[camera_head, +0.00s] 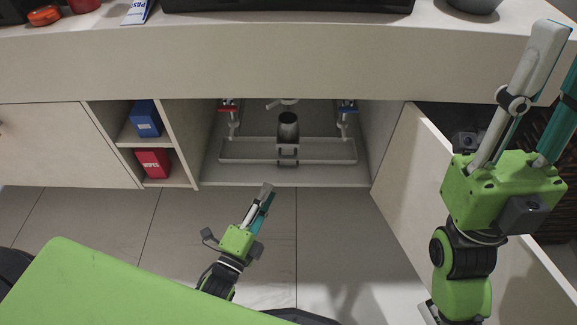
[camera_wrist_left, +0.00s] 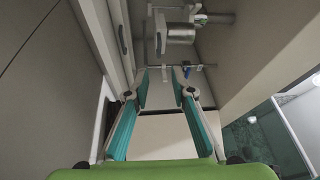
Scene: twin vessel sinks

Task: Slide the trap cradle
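The trap cradle (camera_head: 240,151) is a shallow grey tray in the open cabinet under the counter, with a dark handle (camera_head: 288,151) at its front middle. A dark metal cup (camera_head: 288,126) stands upright at the tray's middle. My left gripper (camera_head: 268,190) is in front of the cabinet, below and slightly left of the handle, and apart from it. In the left wrist view my left gripper (camera_wrist_left: 160,76) is open and empty, with the handle (camera_wrist_left: 122,39) and cup (camera_wrist_left: 180,33) beyond its fingers. My right gripper (camera_head: 564,55) is raised at the far right, fingers apart and partly cut off.
Red (camera_head: 228,106) and blue (camera_head: 347,106) valve handles are above the tray's sides. A blue box (camera_head: 146,119) and a red box (camera_head: 153,163) are on the left shelves. An open cabinet door (camera_head: 420,165) stands at right.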

